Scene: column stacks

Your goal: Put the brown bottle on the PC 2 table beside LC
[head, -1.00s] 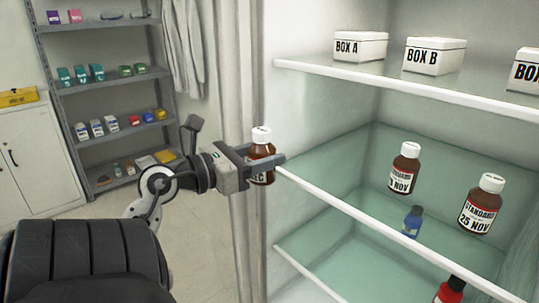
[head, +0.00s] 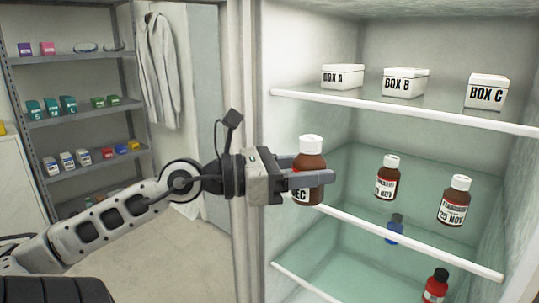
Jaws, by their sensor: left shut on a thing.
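My left gripper (head: 306,178) is shut on a brown bottle (head: 311,165) with a white cap. The bottle is upright at the front left of the open fridge, in front of the middle shelf's edge. Its label is mostly hidden by the fingers; only "EC" shows at the lower left. Two similar brown bottles stand on the middle shelf: one with a partly readable label (head: 386,178), and one labelled 25 NOV (head: 455,201). No table and no LC mark show in the head view. My right gripper is not in view.
White boxes A (head: 343,77), B (head: 405,83) and C (head: 487,92) stand on the upper shelf. A blue bottle (head: 395,229) and a red bottle (head: 435,286) stand lower. A grey rack (head: 85,112) with small packs and a hanging coat (head: 160,70) are at left.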

